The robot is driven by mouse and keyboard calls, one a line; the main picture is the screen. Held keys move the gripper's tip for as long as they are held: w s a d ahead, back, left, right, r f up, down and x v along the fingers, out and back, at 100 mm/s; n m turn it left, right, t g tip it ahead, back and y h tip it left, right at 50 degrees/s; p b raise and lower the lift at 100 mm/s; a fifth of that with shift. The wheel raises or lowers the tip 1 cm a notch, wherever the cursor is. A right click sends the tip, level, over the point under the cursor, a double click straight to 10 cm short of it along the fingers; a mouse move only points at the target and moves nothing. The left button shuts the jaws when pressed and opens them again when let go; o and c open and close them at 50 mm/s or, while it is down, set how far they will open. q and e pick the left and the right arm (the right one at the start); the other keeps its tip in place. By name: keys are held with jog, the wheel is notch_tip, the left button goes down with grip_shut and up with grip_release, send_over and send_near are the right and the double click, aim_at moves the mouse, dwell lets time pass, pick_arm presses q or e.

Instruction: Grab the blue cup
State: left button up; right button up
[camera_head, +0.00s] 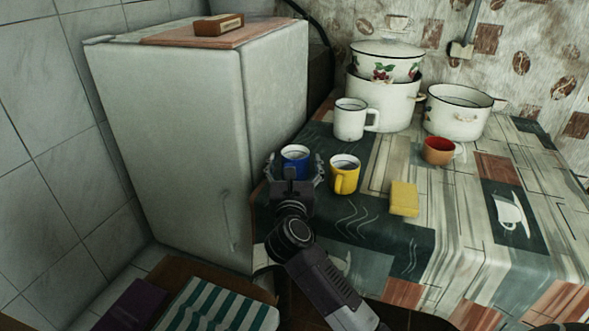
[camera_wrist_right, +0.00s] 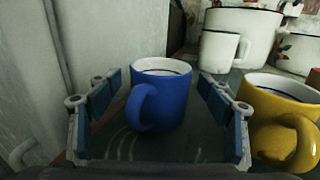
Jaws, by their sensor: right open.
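The blue cup (camera_head: 295,158) stands upright on the table near its left edge, beside the fridge. In the right wrist view the blue cup (camera_wrist_right: 162,98) is centred, its handle towards me. My right gripper (camera_head: 294,170) is open, with one finger on each side of the cup; in the wrist view the fingers (camera_wrist_right: 160,115) show gaps to the cup on both sides. My gripper partly hides the cup's lower part in the head view. My left gripper is not in view.
A yellow mug (camera_head: 344,176) stands close to the right of my right gripper. A yellow sponge (camera_head: 404,199), a red mug (camera_head: 438,151), a white mug (camera_head: 350,121) and white enamel pots (camera_head: 458,113) are further right and behind. The fridge (camera_head: 180,135) rises close on the left.

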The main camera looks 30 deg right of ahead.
jog(key=shift+w+d, duration=0.4)
jog(key=shift+w, duration=0.15)
jog(key=c, duration=1.5)
jog(key=shift+o, duration=0.2)
jog(key=shift+r, duration=0.15)
